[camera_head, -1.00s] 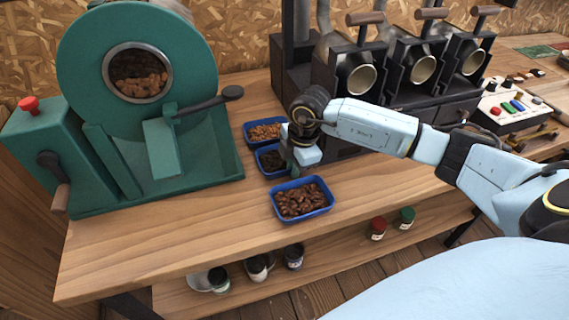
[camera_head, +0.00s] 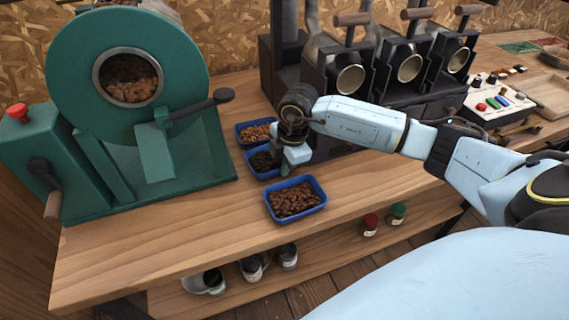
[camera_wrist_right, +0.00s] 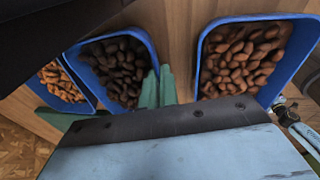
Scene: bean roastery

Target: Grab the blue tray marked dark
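Three blue trays of beans stand in a row on the wooden bench. The middle tray (camera_head: 250,172) holds the darkest, nearly black beans and also shows in the wrist view (camera_wrist_right: 122,33). The back tray (camera_head: 239,134) holds light brown beans; the front tray (camera_head: 299,209) holds reddish-brown beans. No marking is readable on any tray. My right gripper (camera_wrist_right: 158,82) is at the middle tray's right side, its green fingers close together astride the wall, one inside and one outside. It looks shut on that wall. My left gripper is not in view.
A green roaster (camera_head: 125,75) stands left of the trays, its base close to them. A black machine with several round openings (camera_head: 349,79) stands behind my right arm. The front tray sits close to my right gripper. The bench front left (camera_head: 150,240) is clear.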

